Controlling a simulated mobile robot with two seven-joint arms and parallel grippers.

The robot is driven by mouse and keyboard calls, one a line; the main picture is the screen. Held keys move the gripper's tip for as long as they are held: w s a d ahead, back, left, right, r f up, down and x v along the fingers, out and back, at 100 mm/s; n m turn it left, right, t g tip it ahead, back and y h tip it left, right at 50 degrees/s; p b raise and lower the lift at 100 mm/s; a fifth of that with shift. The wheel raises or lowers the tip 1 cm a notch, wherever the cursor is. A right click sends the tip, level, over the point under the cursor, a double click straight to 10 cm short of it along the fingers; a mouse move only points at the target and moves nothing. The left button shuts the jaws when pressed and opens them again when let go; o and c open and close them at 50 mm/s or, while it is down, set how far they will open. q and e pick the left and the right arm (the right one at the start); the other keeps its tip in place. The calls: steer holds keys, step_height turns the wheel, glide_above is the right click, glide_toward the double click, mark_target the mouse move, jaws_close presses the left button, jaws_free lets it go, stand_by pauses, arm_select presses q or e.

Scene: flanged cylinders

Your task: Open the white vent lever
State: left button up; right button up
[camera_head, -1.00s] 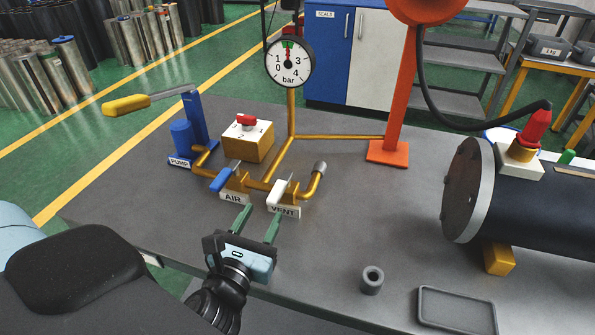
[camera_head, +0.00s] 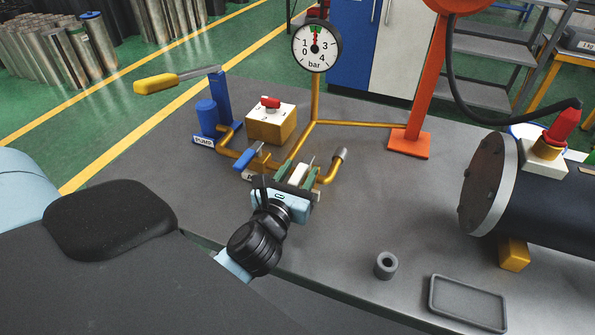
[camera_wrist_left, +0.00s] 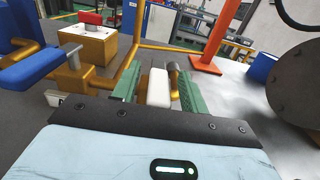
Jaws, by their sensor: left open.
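The white vent lever (camera_head: 298,175) sits on the brass pipework at the middle of the table. In the left wrist view the white lever (camera_wrist_left: 158,88) lies between my two green fingers. My left gripper (camera_head: 299,172) is open, with one finger on each side of the lever; it also shows in the left wrist view (camera_wrist_left: 157,92). I cannot tell whether either finger touches the lever. My gripper body hides the VENT label. The blue air lever (camera_head: 249,158) is just to the left. My right gripper is not in view.
The pressure gauge (camera_head: 317,46) stands behind on a brass pipe. The pump's yellow handle (camera_head: 156,84) is at the left, beside the brass box with a red knob (camera_head: 270,103). A grey ring (camera_head: 386,265) and a tray (camera_head: 467,303) lie at the front right.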

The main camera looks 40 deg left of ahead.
arm_select(q)
steer(key=shift+w, duration=0.15)
jaws_close()
